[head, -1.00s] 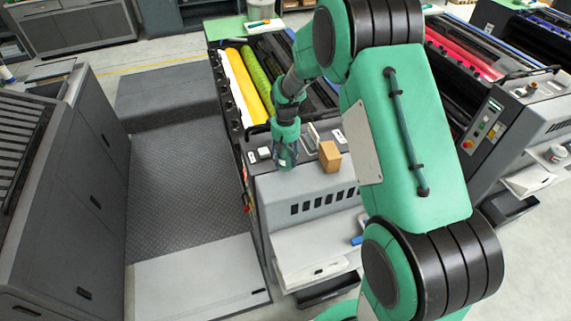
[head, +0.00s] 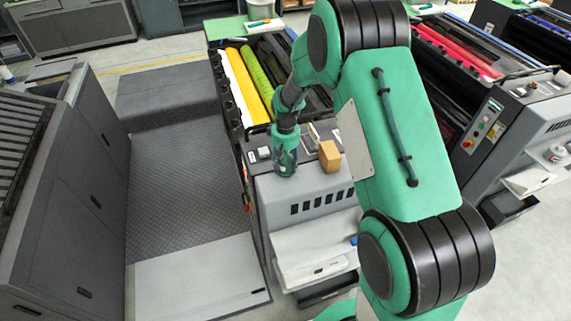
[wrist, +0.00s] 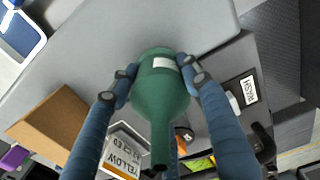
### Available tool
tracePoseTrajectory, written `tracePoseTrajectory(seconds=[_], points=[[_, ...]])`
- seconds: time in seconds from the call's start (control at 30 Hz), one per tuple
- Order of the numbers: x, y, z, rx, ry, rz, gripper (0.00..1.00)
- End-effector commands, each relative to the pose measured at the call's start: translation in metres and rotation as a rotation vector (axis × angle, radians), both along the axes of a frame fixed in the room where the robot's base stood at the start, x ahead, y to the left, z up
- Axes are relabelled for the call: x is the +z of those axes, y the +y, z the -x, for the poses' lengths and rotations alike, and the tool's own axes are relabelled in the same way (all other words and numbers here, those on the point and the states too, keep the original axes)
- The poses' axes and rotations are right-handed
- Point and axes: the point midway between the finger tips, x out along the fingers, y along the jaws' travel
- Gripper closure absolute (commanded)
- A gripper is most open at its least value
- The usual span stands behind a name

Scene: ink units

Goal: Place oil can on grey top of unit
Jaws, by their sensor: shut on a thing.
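The oil can (wrist: 160,105) is a dark green bottle-shaped can with a narrow spout and a pale label. In the wrist view it sits between the two blue fingers of my gripper (wrist: 160,85), which are shut on it. In the head view my gripper (head: 285,165) is over the top of the ink unit, left of a cardboard box; the can is hard to make out there. The grey top of the unit (wrist: 110,50) spreads under the can in the wrist view and shows in the head view (head: 300,187). I cannot tell whether the can touches it.
A cardboard box (head: 330,156) stands close to the right of my gripper. A small white block (head: 264,153) and a labelled tray (wrist: 125,150) are nearby on the unit. Yellow and green rollers (head: 258,83) lie behind. The front of the grey top is clear.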

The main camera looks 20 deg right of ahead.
Motion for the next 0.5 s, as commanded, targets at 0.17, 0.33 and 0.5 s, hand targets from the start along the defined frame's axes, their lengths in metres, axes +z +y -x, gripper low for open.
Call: tracePoseTrajectory(seconds=[0.17, 0.33, 0.5], points=[[-0.0029, 0.0000, 0.0002, 0.000, 0.000, 0.000, 0.47], [-0.0026, 0.0000, 0.0002, 0.000, 0.000, 0.000, 0.34], [-0.0025, 0.0000, 0.0002, 0.000, 0.000, 0.000, 0.34]])
